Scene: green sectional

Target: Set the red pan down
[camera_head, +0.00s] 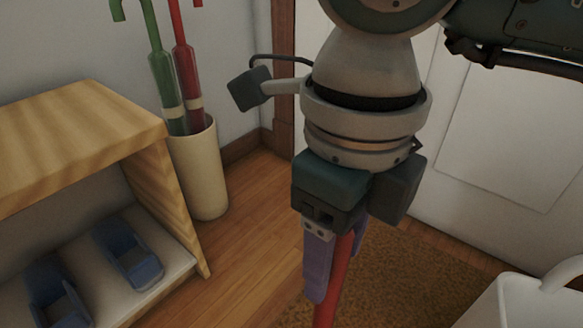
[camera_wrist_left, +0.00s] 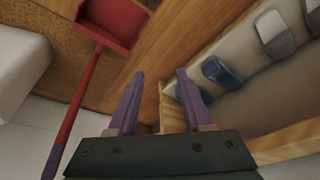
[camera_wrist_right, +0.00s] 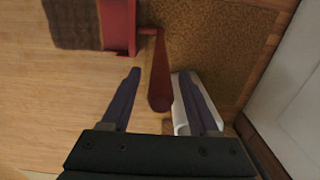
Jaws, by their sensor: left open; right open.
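The red pan is a long-handled dustpan. The left wrist view shows its red scoop (camera_wrist_left: 115,22) low over the wooden floor and mat edge. The right wrist view shows part of the scoop (camera_wrist_right: 118,28) and the upright handle (camera_wrist_right: 160,75). My right gripper (camera_head: 335,285) is open, its purple fingers beside the handle (camera_head: 328,308); the handle's end shows between the fingers in its wrist view (camera_wrist_right: 162,102). I cannot tell whether a finger touches it. The scoop is outside the head view. My left gripper (camera_wrist_left: 155,95) is open and empty, outside the head view.
A wooden shelf (camera_head: 90,130) holding blue shoes (camera_head: 130,255) stands at the left. A beige stand (camera_head: 202,170) with green and red umbrellas is beside it. A brown mat (camera_head: 400,270) lies before the white door (camera_head: 500,140). A white container (camera_head: 520,305) is at bottom right.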

